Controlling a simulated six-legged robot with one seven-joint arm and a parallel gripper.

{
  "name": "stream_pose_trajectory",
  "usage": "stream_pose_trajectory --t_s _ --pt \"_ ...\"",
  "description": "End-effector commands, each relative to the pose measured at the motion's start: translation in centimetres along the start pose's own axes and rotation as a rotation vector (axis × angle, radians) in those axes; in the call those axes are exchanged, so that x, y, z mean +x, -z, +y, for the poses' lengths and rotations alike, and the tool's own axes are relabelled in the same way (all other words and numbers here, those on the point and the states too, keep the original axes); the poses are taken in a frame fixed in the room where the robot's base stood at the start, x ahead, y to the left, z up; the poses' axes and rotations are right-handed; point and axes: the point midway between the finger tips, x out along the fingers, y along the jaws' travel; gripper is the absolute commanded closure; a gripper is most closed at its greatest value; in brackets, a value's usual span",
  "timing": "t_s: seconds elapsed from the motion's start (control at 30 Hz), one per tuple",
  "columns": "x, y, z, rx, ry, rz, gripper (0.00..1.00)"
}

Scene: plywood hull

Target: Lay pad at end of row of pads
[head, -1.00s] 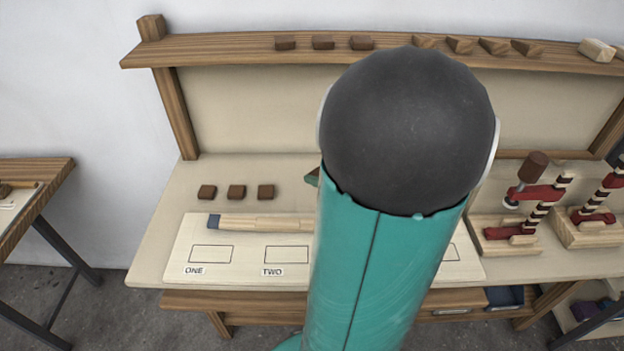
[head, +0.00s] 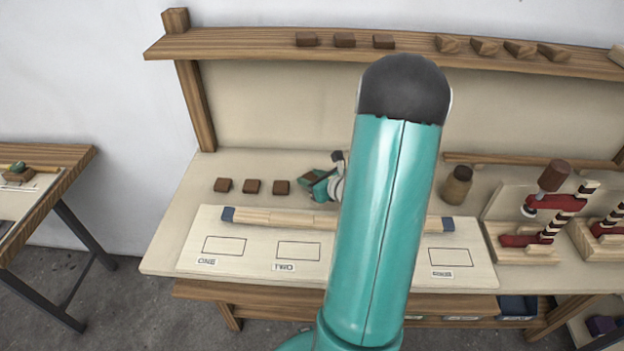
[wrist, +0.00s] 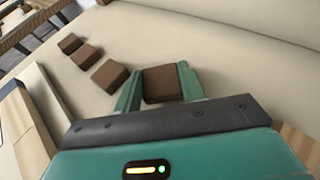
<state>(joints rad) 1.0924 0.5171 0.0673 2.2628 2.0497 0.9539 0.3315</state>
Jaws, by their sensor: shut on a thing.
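Three brown pads lie in a row on the bench, the left pad (head: 222,185), the middle pad (head: 251,187) and the end pad (head: 281,187). My gripper (head: 318,181) is at the right end of this row, partly hidden by my arm. In the wrist view my gripper (wrist: 158,87) is shut on a fourth brown pad (wrist: 161,85), held between the green fingers. The held pad is close beside the end pad (wrist: 110,77), with a narrow gap between them. I cannot tell whether it touches the bench.
A pale board (head: 225,262) with marked boxes and a long wooden strip (head: 285,217) lie in front of the row. A brown bottle (head: 457,186) and red clamps (head: 550,205) stand to the right. A shelf (head: 240,43) with blocks runs behind.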

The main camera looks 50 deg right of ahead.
Motion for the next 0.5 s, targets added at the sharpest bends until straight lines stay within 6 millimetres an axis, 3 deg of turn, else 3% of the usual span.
stream_pose_trajectory --t_s 0.4,0.43,0.5 --pt "0.29 0.72 0.01 0.000 0.000 0.000 0.81" --pt "0.28 0.70 0.00 -0.001 0.000 0.000 0.56" --pt "0.26 0.67 0.00 -0.001 0.001 0.000 0.42"
